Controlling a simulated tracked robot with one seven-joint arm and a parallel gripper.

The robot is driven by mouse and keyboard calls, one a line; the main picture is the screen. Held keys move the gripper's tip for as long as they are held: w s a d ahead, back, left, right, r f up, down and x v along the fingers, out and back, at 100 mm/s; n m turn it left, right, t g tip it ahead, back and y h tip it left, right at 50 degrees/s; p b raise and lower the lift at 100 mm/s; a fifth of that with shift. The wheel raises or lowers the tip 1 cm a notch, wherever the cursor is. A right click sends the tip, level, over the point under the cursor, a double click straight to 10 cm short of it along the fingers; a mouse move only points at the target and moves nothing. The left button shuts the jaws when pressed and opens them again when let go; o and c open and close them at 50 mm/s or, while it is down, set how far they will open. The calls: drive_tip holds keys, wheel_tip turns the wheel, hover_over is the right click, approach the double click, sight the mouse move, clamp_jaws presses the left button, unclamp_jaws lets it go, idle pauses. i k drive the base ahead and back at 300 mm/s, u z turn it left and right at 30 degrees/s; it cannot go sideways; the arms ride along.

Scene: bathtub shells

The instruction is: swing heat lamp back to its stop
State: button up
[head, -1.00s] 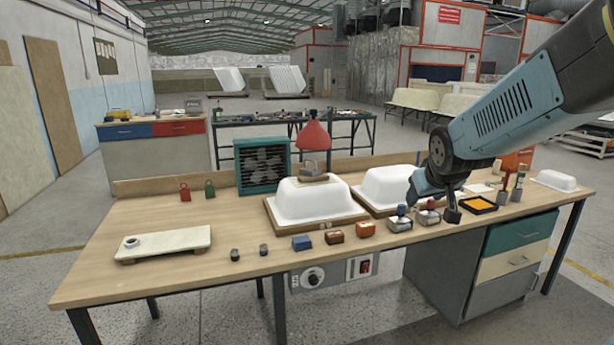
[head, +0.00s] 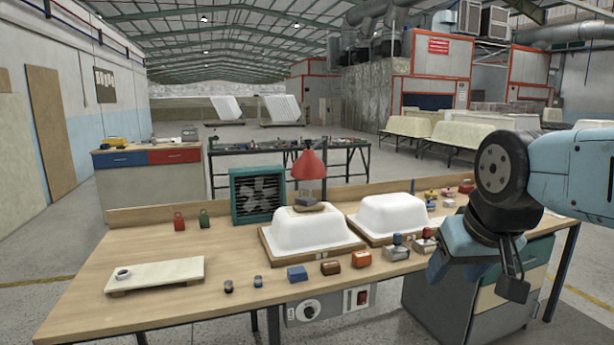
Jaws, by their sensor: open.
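The heat lamp has a red cone shade (head: 308,166) and hangs over the left white tub shell (head: 307,230) on its wooden board. A dark block with a handle (head: 308,205) sits on top of that shell, under the shade. The lamp's arm or post is hard to make out behind the shade. My gripper (head: 478,276) is at the right, in front of the table's front edge, pointing down. It is open and empty, well to the right of the lamp and apart from it.
A second white shell (head: 391,214) stands right of the first. A teal fan (head: 257,195) stands behind the left shell. Several small blocks and stamps line the front edge, including a blue block (head: 297,273). A pale board (head: 155,275) lies at the left. Free tabletop lies left of the shells.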

sight(308, 166)
drive_tip(key=z, duration=0.4)
drive_tip(key=i, duration=1.15)
drive_tip(key=u, duration=0.5)
